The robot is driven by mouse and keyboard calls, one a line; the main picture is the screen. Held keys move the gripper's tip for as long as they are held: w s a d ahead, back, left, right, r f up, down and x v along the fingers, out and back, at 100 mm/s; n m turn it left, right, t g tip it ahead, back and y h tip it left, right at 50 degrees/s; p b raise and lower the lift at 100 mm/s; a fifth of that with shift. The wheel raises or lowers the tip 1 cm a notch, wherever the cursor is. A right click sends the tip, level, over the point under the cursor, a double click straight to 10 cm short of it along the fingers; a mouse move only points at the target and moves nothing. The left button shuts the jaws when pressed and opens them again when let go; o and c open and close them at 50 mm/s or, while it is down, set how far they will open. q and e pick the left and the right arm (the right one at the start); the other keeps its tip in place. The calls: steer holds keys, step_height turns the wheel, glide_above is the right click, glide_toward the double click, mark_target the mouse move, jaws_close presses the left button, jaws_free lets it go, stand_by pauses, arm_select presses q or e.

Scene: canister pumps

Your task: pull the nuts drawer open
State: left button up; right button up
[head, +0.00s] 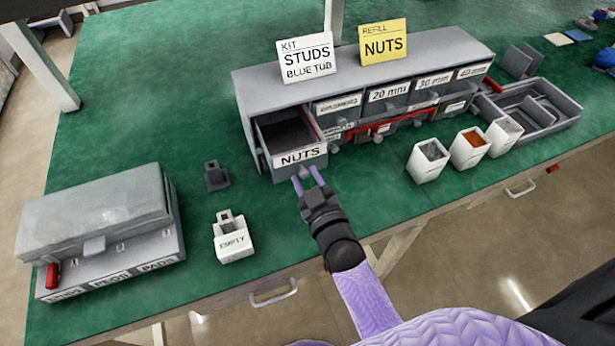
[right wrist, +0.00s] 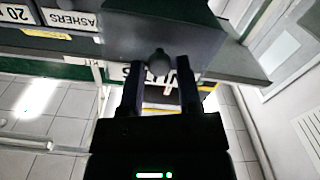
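The nuts drawer, labelled NUTS (head: 300,156), is at the left end of the grey drawer cabinet (head: 270,85). It stands pulled out, with its dark, empty-looking inside showing. My right gripper (head: 307,178) is at the front of this drawer, coming from below in the head view. In the right wrist view its two dark fingers (right wrist: 159,85) are apart, on either side of a round grey knob (right wrist: 158,62) on the drawer front. Gaps show between knob and fingers. My left gripper is not in view.
A yellow REFILL NUTS card (head: 383,42) and a white KIT card (head: 306,58) stand on the cabinet. Three white bins (head: 428,166) stand front right. An EMPTY holder (head: 232,240) and a grey box (head: 95,220) are on the left.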

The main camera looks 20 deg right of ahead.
steer(key=shift+o, duration=1.2)
steer(key=s+p, duration=0.1)
steer(key=s, duration=0.9)
steer(key=shift+d+p, duration=0.15)
steer(key=shift+p, duration=0.25)
steer(key=s+f+g+b, duration=0.1)
steer(key=s+f+g, duration=0.45)
steer(key=f, duration=0.55)
steer(key=s+f+g, duration=0.4)
steer(key=s+f, duration=0.2)
steer(key=f, duration=0.4)
steer(key=s+d+f+g, duration=0.2)
steer(key=s+f+g, duration=0.2)
steer(key=s, duration=0.4)
steer(key=s+d+f+m+g, duration=0.1)
steer(key=s+f+g, duration=0.3)
steer(key=s, duration=0.4)
steer(key=shift+s+d+h+b, duration=0.15)
steer(key=shift+d+h+b, duration=0.25)
steer(key=shift+d, duration=0.35)
